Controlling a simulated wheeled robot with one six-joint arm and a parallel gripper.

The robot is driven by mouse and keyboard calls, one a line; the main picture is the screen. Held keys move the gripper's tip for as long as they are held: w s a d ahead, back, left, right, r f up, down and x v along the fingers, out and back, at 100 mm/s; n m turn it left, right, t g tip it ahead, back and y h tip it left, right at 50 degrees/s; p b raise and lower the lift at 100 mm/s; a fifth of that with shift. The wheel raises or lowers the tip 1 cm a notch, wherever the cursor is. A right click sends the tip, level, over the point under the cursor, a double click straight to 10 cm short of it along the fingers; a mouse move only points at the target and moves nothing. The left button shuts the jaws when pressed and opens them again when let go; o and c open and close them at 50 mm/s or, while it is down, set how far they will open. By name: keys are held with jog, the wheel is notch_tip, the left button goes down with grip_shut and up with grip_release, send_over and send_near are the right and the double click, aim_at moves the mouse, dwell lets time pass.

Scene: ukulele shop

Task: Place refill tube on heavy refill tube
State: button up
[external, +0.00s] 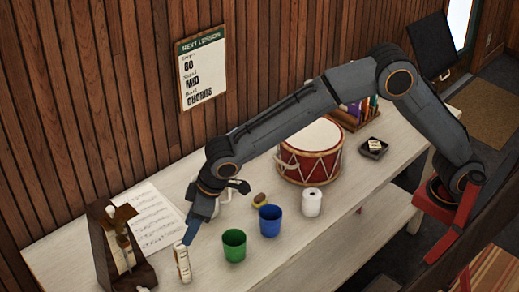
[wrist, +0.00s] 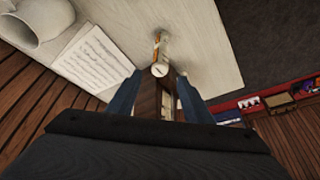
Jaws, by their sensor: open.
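A pale, cream-coloured tube column with printed markings (external: 183,265) stands upright near the front left of the table. It also shows in the wrist view (wrist: 160,55), just beyond the fingertips and between their lines. I cannot tell whether it is one tube or two stacked, or which one is the heavy refill tube. My gripper (external: 188,238) is open, with its blue fingers right at the top of the column. In the wrist view the two fingers (wrist: 158,84) are spread apart with nothing held between them.
A wooden stand (external: 103,245) is close on the left. Sheet music (external: 150,215) lies behind. A drum (external: 310,160) and a dark tray (external: 373,148) are farther right.

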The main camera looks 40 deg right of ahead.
jog(key=shift+v, duration=0.85)
jog(key=w+d+f+m+h, duration=0.1)
jog(key=w+d+m, duration=0.1)
jog(key=d, duration=1)
jog(key=w+d+f+m, duration=0.1)
jog(key=w+d+f, duration=0.15)
jog(key=d, duration=0.95)
jog(key=w+d+f+m+h, duration=0.1)
jog(key=w+d+m, duration=0.15)
jog(key=d, duration=0.95)
jog(key=s+d+f+m, duration=0.1)
jog(key=s+d, duration=0.4)
jog(key=d, duration=0.3)
jog(key=s+d+f+m+g, duration=0.1)
jog(key=s+d+f, duration=0.1)
jog(key=s+d, duration=0.3)
jog(key=s+d+f+m+g+h, duration=0.1)
jog(key=s+d, duration=0.4)
jog(key=d, duration=0.6)
jog(key=shift+s+d+f, duration=0.3)
jog(key=shift+s+d, duration=0.1)
